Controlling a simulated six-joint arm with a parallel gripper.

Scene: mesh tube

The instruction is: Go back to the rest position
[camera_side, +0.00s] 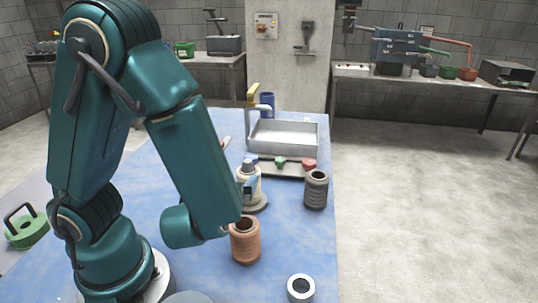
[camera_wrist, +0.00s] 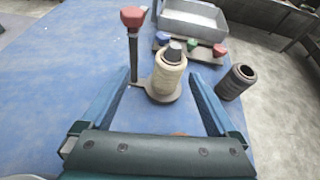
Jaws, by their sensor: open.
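My gripper (camera_wrist: 160,76) shows in the wrist view as two blue fingers spread wide apart. A beige mesh tube (camera_wrist: 168,80) stands upright on a round base, framed between the fingertips, with clear gaps on both sides. In the side view, the beige tube (camera_side: 244,174) stands near the middle of the blue table, and a blue finger (camera_side: 250,186) overlaps it. Most of my gripper is hidden behind my arm there. I cannot tell how far the fingertips are from the tube.
A dark tube (camera_side: 316,190), a copper tube (camera_side: 245,243) and a white ring (camera_side: 301,289) stand along the table's right side. Behind are a knobbed rack (camera_side: 293,170) and a metal tray (camera_side: 290,138). A red-topped post (camera_wrist: 133,18) rises beside the beige tube. The table's left is mostly clear.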

